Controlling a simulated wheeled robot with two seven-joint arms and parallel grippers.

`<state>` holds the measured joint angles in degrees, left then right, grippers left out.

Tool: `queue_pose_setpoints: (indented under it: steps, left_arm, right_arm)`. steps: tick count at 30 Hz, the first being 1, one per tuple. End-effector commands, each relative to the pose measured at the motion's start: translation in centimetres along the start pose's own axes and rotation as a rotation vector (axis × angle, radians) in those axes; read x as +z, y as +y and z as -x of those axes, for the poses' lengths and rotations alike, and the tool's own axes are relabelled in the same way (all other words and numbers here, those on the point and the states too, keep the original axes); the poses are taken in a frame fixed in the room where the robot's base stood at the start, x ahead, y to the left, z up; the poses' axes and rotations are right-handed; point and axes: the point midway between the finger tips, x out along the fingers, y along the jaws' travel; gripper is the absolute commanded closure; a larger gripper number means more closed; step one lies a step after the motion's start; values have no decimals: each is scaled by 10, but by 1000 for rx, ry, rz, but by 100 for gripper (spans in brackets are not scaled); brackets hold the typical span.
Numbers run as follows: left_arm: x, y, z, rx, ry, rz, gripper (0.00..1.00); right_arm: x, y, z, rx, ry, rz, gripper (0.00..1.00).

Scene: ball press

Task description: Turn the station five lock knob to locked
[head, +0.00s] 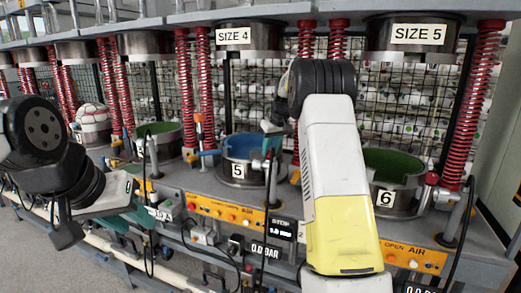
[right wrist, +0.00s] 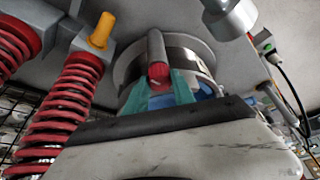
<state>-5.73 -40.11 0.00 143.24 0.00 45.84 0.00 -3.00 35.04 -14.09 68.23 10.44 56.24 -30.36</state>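The station five cup (head: 242,165) has a blue inside and a "5" label and stands in the middle of the head view. My right gripper (head: 270,128) reaches to its right rim, partly behind my white and yellow arm. In the right wrist view, the teal fingertips (right wrist: 162,84) close on both sides of a red and grey lock knob (right wrist: 157,58). The knob's locked or unlocked setting cannot be read. My left gripper (head: 137,205) is low at the left, in front of the machine; its finger opening is unclear.
The station six cup (head: 396,170), green inside, stands to the right with a red-tipped knob (head: 431,179) beside it. Red springs (head: 485,95) and upper press heads surround the cups. Orange control panels (head: 232,218) and hanging cables run along the front.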

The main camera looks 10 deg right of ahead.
Motion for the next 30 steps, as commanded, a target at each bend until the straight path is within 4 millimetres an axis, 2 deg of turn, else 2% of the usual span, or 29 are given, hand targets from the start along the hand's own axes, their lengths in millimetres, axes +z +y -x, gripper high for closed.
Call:
queue_pose_setpoints:
  steps: [11, 30]
  left_arm:
    - [0, 0, 0, 0, 0, 0, 64]
    - [0, 0, 0, 0, 0, 0, 64]
  right_arm:
    - [0, -1, 0, 17, 1, -39, 100]
    - [-1, -4, 0, 168, 0, -403, 100]
